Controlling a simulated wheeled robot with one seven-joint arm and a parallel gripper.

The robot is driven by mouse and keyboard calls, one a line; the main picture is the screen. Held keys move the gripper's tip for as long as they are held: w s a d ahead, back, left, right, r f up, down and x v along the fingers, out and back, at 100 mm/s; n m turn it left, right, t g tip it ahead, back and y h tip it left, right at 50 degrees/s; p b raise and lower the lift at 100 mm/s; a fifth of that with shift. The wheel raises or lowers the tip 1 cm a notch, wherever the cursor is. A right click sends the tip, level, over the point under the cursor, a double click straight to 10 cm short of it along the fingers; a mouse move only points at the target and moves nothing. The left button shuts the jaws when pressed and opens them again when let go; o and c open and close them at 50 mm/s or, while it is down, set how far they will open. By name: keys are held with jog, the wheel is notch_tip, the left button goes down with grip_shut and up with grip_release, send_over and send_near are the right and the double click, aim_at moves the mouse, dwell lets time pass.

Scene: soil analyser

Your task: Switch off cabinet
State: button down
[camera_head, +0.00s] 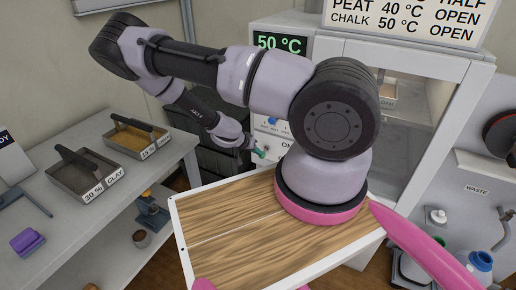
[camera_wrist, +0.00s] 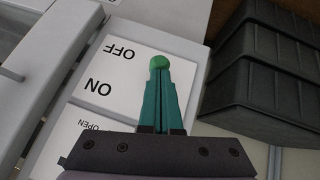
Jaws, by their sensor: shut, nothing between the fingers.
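The cabinet (camera_head: 312,47) is white, with a glass door and a green display (camera_head: 280,43) reading 50 °C. In the wrist view, the white label plate (camera_wrist: 139,72) reads "OFF" and "ON" upside down. My gripper (camera_head: 258,154) is at the panel's lower part. In the wrist view, my gripper (camera_wrist: 161,90) has its teal fingers shut together and empty.
Black stacked drawers (camera_wrist: 266,70) stand close beside the panel. A left bench (camera_head: 60,245) holds trays labelled clay (camera_head: 85,175) and 15 % (camera_head: 137,138). A wooden-topped board (camera_head: 230,235) lies in front. A sign (camera_head: 405,22) sits above the cabinet.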

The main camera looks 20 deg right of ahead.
jog(key=shift+s+a+f, duration=0.15)
jog(key=shift+f, duration=0.5)
jog(key=shift+w+d+r, duration=0.35)
jog(key=shift+w+d, duration=0.1)
jog(key=shift+d, duration=0.1)
